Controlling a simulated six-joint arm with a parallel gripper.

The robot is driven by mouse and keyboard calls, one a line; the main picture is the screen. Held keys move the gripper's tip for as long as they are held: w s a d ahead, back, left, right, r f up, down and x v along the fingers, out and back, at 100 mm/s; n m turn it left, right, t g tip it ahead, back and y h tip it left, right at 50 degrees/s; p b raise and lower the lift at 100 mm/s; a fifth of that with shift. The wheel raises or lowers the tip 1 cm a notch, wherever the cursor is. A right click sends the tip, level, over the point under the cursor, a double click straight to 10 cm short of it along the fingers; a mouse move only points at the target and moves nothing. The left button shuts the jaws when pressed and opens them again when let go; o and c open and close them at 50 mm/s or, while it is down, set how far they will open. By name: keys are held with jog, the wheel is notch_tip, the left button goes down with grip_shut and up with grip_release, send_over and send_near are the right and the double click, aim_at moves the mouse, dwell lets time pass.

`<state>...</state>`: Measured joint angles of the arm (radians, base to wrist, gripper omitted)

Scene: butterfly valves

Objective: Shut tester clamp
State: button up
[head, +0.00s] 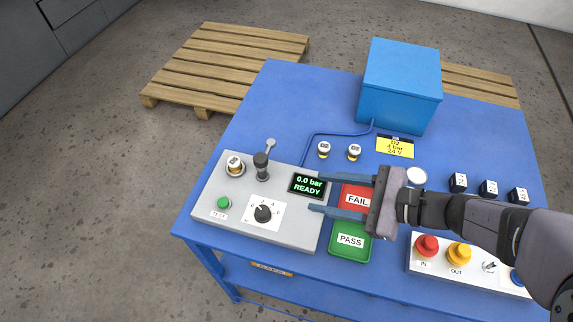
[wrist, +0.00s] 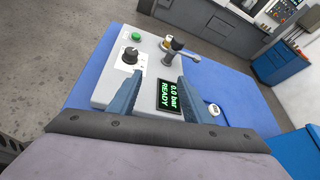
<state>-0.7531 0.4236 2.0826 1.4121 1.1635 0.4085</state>
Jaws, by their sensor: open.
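The grey tester (head: 285,232) sits at the left of the blue table. Its clamp (head: 261,168) is an upright post with a black top and a grey arm (head: 270,144) pointing to the back, not over the valve. A white-topped valve (head: 235,164) with a brassy base sits just left of the clamp. The display (head: 309,184) reads 0.0 bar READY. My gripper (head: 316,192) is open and empty, its fingers above the tester's right end near the display. In the wrist view the clamp (wrist: 176,47) stands beyond the fingertips, partly overlapping the valve.
A green button (head: 223,203) and a dial (head: 263,213) are on the tester. Red FAIL (head: 357,193) and green PASS (head: 350,247) trays lie to its right. Two more valves (head: 323,150) (head: 354,152) stand behind. A blue box (head: 401,85) is at the back.

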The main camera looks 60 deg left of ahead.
aim_at(267, 161)
jog(key=s+a+m+y+b, duration=0.1)
jog(key=s+a, duration=0.1)
jog(key=a, duration=0.2)
jog(key=s+a+m+g+y+b, duration=0.1)
jog(key=s+a+b, duration=0.1)
jog(key=a, duration=0.1)
jog(key=s+a+m+g+y+b, duration=0.1)
jog(key=s+a+y, duration=0.1)
jog(key=a, duration=0.2)
jog(key=shift+a+f+b, duration=0.3)
jog(key=shift+a+f, duration=0.05)
jog(key=shift+f, duration=0.05)
jog(key=shift+s+a+r+m, duration=0.1)
jog(key=shift+a+r+m, duration=0.1)
jog(key=shift+m, duration=0.1)
jog(key=shift+p+x, duration=0.8)
jog(key=shift+x, duration=2.85)
jog(key=shift+r, duration=0.1)
grip_shut()
